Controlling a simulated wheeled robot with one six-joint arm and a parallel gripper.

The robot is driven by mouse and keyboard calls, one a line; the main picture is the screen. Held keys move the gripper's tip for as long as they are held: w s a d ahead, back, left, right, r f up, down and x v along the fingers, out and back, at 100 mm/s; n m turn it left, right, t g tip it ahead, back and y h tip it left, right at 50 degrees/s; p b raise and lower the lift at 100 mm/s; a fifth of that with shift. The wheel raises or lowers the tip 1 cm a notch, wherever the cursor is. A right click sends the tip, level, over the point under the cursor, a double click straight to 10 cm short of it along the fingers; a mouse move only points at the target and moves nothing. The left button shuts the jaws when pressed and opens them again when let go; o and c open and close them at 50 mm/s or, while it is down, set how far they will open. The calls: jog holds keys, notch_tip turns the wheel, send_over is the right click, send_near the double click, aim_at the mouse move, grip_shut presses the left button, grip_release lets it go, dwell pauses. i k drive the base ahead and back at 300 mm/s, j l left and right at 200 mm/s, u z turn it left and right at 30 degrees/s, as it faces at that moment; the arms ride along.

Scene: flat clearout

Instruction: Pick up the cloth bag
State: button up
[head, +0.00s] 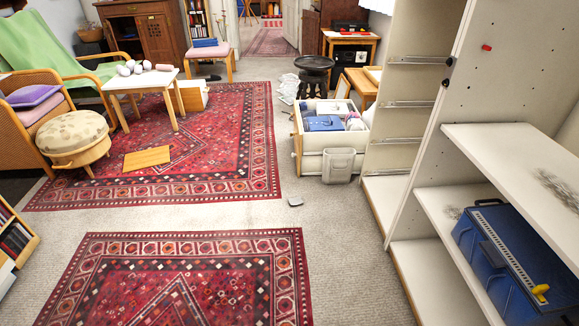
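I cannot clearly make out a cloth bag. A pale crumpled fabric-like heap (288,86) lies on the floor behind an open white drawer box (311,140); it may be cloth, but its shape is too small to tell. A pale, soft-looking bundle (355,122) sits inside the right end of the drawer box, beside a blue item (323,123). A grey, upright container-like thing (338,166) stands against the front of the box; I cannot tell what it is made of. My gripper is not in view.
A tall white shelf unit (492,137) holding a blue case (515,262) fills the right. A small grey object (295,201) lies on the carpet. A round stool (73,134), wooden board (147,158) and white table (144,80) stand or lie left. The near rug (185,285) is clear.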

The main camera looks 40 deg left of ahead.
aim_at(338, 166)
jog(key=l+u, duration=0.15)
jog(key=u, duration=1.1)
jog(key=i+j+z, duration=0.15)
jog(key=i+j, duration=0.2)
jog(key=i, duration=0.15)
jog(key=i+j+z, duration=0.15)
jog(key=i+j, duration=0.2)
jog(key=i+j+z, duration=0.15)
jog(key=i+j, duration=0.3)
jog(key=i+j+z, duration=0.1)
jog(key=i+j, duration=0.4)
jog(key=i+j+z, duration=0.15)
jog(key=i+j, duration=0.25)
jog(key=j, duration=0.15)
jog(key=i+j+z, duration=0.15)
jog(key=i+j, duration=0.25)
jog(key=j, duration=0.15)
